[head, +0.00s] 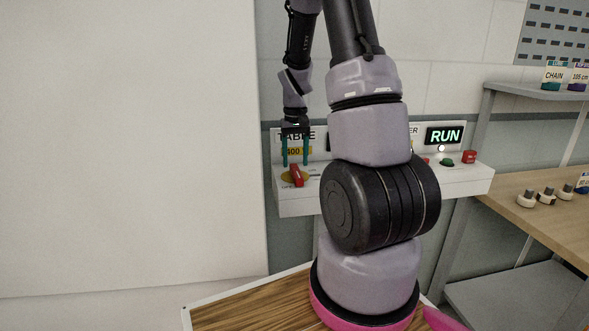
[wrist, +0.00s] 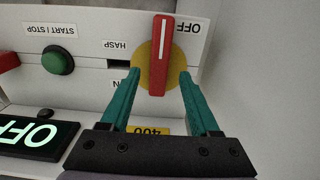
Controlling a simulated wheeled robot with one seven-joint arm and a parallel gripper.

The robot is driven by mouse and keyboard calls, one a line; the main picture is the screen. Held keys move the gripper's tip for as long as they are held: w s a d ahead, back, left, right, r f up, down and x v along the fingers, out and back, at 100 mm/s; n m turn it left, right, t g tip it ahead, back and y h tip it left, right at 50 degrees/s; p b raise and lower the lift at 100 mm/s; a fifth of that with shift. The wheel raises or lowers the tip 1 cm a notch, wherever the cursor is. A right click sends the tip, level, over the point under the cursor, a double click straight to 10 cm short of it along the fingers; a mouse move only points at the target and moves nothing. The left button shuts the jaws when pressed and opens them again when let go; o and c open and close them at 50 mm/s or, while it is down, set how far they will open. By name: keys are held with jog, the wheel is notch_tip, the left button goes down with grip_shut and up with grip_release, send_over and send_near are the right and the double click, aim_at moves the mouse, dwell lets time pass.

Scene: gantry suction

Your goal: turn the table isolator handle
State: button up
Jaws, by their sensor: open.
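The table isolator handle (head: 296,175) is a red bar with a white stripe, on a yellow disc (wrist: 141,66) on the sloped white panel. In the wrist view the handle (wrist: 160,50) runs nearly up and down the picture, its striped end beside the OFF label (wrist: 188,26). My gripper (head: 295,164) is open above the handle, teal fingers pointing down. In the wrist view its fingertips (wrist: 159,73) lie on either side of the handle's near part, with gaps on both sides. I cannot tell how deep they reach.
Beside the handle are a HASP slot (wrist: 120,63), a green START/STOP button (wrist: 57,61) and a lit OFF display (wrist: 38,136). A lit RUN display (head: 445,136) stands further right. A wooden bench (head: 545,214) holds small parts. A large white panel (head: 130,140) fills the left.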

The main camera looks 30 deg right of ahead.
aim_at(296, 169)
jog(key=shift+f, duration=1.75)
grip_shut()
jog(key=shift+d, duration=0.1)
